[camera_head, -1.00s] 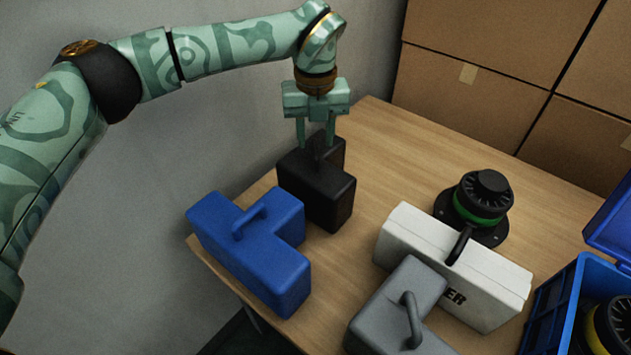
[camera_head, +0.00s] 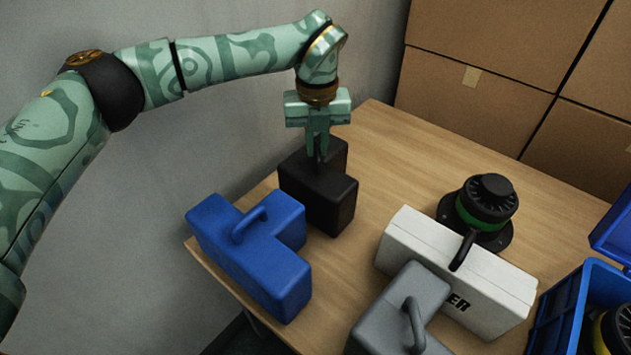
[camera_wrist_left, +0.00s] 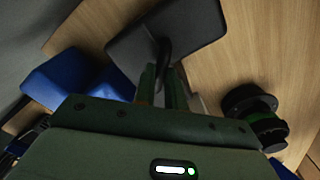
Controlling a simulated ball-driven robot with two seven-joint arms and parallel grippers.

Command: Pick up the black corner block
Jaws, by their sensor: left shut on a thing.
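The black corner block (camera_head: 325,200) stands on the wooden table near its left edge, behind the blue block. It also shows in the left wrist view (camera_wrist_left: 193,25), with its dark handle running down between my fingers. My left gripper (camera_head: 317,155) is above the block, pointing down, its fingers closed together on the block's handle. The left gripper's fingers show in the left wrist view (camera_wrist_left: 164,85). The block appears to rest on the table. My right gripper is in neither view.
A blue block (camera_head: 250,255) stands close in front. A white case (camera_head: 455,275), a grey block (camera_head: 385,315) and a black round device with a green band (camera_head: 478,210) stand to the right. A blue crate (camera_head: 560,310) is at the right edge. Cardboard boxes (camera_head: 480,85) stand behind.

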